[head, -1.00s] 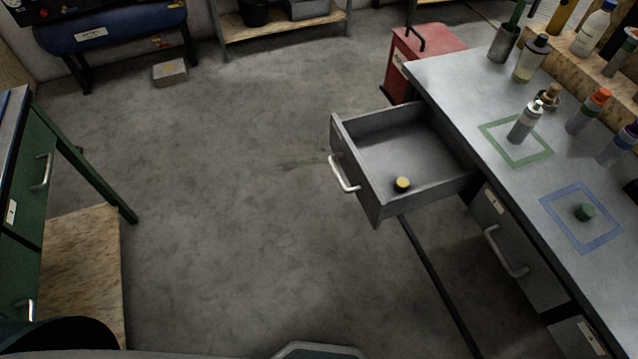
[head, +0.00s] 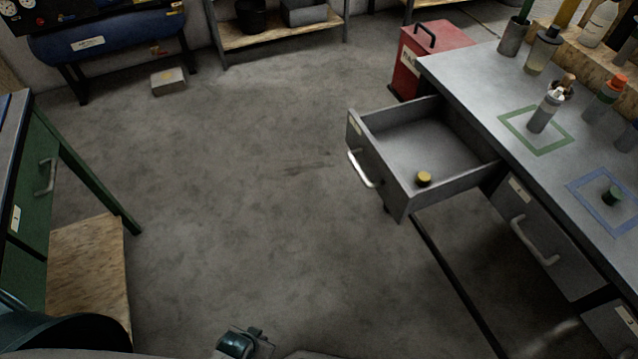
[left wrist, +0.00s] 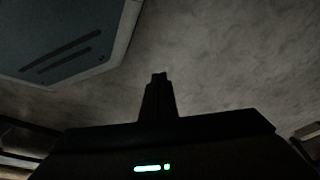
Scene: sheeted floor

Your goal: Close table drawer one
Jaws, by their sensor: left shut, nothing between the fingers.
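The grey table drawer (head: 375,185) on the left side of the grey workbench (head: 480,85) stands pulled well out. Its silver bar handle (head: 361,169) faces left over the floor. A small yellow cap (head: 424,178) lies inside the drawer. My left gripper (head: 240,342) shows partly at the bottom edge of the head view, well apart from the drawer. In the left wrist view its dark fingers (left wrist: 158,95) are together with nothing between them, over bare floor. My right gripper is not in view.
A lower drawer (head: 535,235) in the bench is shut. A green cabinet (head: 35,190) is at the left. The floor between is clear.

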